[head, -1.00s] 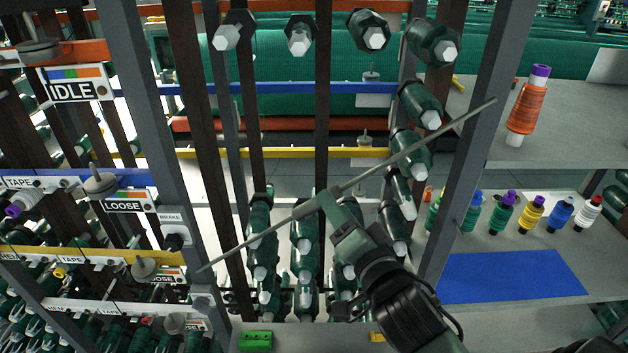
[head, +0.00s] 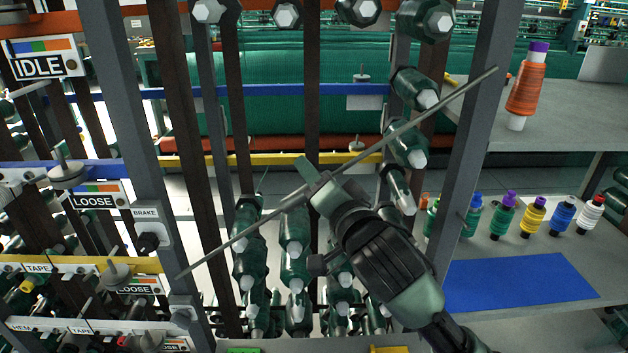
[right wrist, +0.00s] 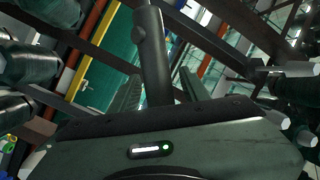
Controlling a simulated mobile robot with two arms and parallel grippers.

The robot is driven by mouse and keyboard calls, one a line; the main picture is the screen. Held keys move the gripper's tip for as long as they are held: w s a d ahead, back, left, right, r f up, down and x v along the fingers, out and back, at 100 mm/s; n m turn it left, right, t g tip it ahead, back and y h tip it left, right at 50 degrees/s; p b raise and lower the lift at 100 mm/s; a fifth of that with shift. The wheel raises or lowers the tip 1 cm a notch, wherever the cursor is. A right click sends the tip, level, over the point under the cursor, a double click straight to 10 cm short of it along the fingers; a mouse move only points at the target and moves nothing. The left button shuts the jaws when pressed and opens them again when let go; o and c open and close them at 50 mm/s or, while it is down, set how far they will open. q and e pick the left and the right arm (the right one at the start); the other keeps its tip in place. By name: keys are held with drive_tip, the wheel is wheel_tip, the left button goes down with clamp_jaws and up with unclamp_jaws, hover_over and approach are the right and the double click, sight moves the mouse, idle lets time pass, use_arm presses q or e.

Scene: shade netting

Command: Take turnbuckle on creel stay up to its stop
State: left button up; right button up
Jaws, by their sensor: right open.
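The creel stay (head: 245,232) is a thin grey rod running diagonally across the creel frame, from lower left to upper right. Its middle, where the turnbuckle would be, is largely hidden by my right gripper (head: 315,200) in the head view. In the right wrist view, a thick dark cylinder with a small knob, seemingly the turnbuckle (right wrist: 154,55), runs between the two fingers of my right gripper (right wrist: 157,92). The fingers are open on either side of it; contact cannot be told. My left gripper is not in view.
Grey uprights (head: 470,140) flank the opening, with green yarn packages (head: 295,250) hanging behind. A brake knob box (head: 150,235) is on the left upright. To the right, a shelf holds small spools (head: 534,213), an orange cone (head: 526,85) stands above, and a blue mat (head: 520,278) lies below.

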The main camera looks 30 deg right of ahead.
drive_tip(key=shift+w, duration=0.15)
clamp_jaws()
drive_tip(key=shift+f, duration=0.1)
